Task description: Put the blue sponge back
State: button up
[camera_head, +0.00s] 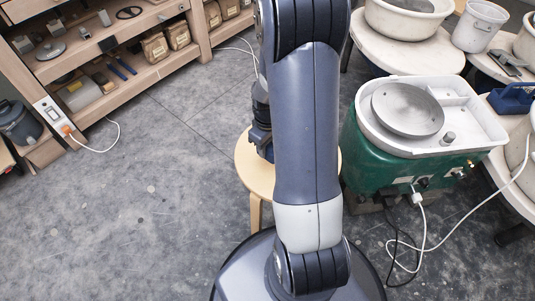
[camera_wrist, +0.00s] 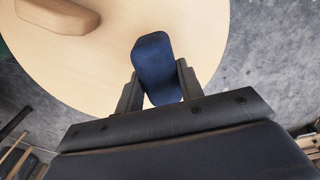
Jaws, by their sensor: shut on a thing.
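The blue sponge (camera_wrist: 153,66) is a dark blue block with rounded corners, between the two fingers of my gripper (camera_wrist: 158,86) in the wrist view. My gripper is shut on it. Below it is the round top of a light wooden stool (camera_wrist: 110,90); I cannot tell whether the sponge touches it. In the head view the stool (camera_head: 243,172) stands behind my arm, which hides most of it. The sponge cannot be made out in the head view.
A tan block (camera_wrist: 58,14) lies on the stool top. A green pottery wheel (camera_head: 372,143) with a white basin stands right of the stool, its cables on the floor. A blue caddy (camera_head: 512,98) sits at the right edge. Wooden shelves (camera_head: 130,88) stand at left. The floor (camera_head: 150,190) between is open.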

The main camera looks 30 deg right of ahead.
aim_at(267, 152)
jog(key=shift+f+b, duration=0.5)
jog(key=shift+f, duration=1.15)
jog(key=shift+f, duration=0.2)
jog(key=o, duration=1)
jog(key=shift+o, duration=0.2)
jog(key=shift+r, duration=0.15)
notch_tip(267, 152, up, 12)
jog(key=p, duration=0.4)
